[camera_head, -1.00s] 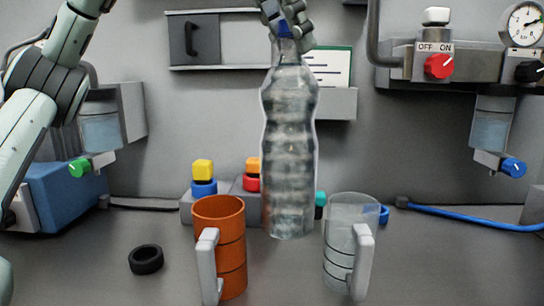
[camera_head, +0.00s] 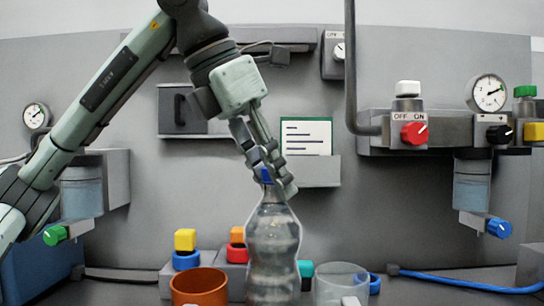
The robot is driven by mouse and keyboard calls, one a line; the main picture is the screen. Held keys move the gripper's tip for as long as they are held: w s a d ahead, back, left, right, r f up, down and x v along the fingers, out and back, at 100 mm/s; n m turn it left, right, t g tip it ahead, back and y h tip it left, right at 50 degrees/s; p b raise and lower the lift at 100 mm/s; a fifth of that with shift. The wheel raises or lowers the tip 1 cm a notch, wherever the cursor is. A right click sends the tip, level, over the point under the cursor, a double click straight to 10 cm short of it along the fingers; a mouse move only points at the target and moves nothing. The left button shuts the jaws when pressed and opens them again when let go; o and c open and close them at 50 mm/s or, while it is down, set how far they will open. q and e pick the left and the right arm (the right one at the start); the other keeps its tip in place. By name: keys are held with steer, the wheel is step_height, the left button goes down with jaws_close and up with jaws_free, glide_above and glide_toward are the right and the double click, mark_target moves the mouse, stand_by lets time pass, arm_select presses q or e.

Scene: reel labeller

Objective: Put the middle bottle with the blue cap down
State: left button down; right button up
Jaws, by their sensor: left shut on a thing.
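The clear ribbed bottle (camera_head: 272,240) stands upright in the middle, between an orange mug (camera_head: 199,286) and a clear mug (camera_head: 341,279). Its lower end is cut off by the bottom edge of the view, so I cannot tell whether it touches the worktop. My left gripper (camera_head: 272,182) comes down from the upper left and is shut on the bottle's top. The blue cap (camera_head: 266,175) shows between the fingers. My right gripper is out of view.
Behind the bottle are stacked coloured pieces, yellow (camera_head: 185,239) on blue and orange (camera_head: 237,234) on red, and a teal piece (camera_head: 305,268). A blue hose (camera_head: 455,284) runs along the right. A panel with a red knob (camera_head: 414,133) and gauge (camera_head: 489,93) is at upper right.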

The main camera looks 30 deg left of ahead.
arm_select(q)
steer(key=shift+f, duration=0.4)
steer(key=c, duration=1.7)
jaws_free()
steer(key=shift+f, duration=0.25)
steer(key=o, duration=0.4)
steer(key=shift+o, duration=0.2)
steer(key=shift+r, duration=0.1)
